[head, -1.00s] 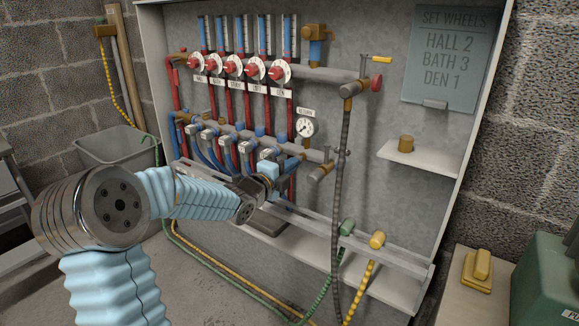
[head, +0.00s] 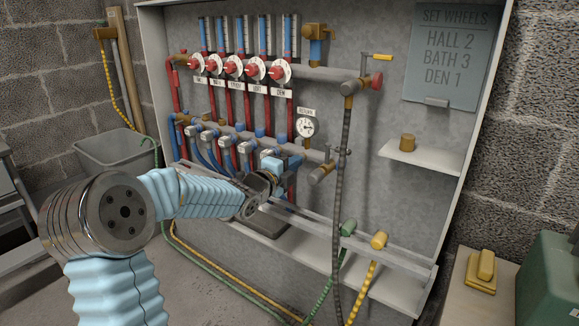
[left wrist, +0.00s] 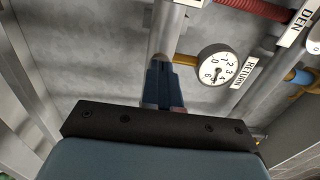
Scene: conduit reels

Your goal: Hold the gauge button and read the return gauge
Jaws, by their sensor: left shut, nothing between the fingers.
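The return gauge (head: 305,127) is a small round white dial with a dark needle, below its RETURN label at the right end of the lower manifold. In the left wrist view the gauge (left wrist: 220,66) is larger, joined to a grey pipe by a brass stem. Its needle shows, but I cannot read an exact value. My left gripper (head: 298,155) is just below the gauge in the head view. In the left wrist view its dark fingers (left wrist: 163,68) are shut and empty over the pipe, beside the stem. I cannot make out the gauge button. My right gripper is not in view.
Red dial valves (head: 233,67) and the lower grey manifold pipe (head: 262,137) crowd the panel. A dark hose (head: 340,200) hangs right of the gauge. A sign (head: 450,55) and small shelf (head: 425,158) are farther right.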

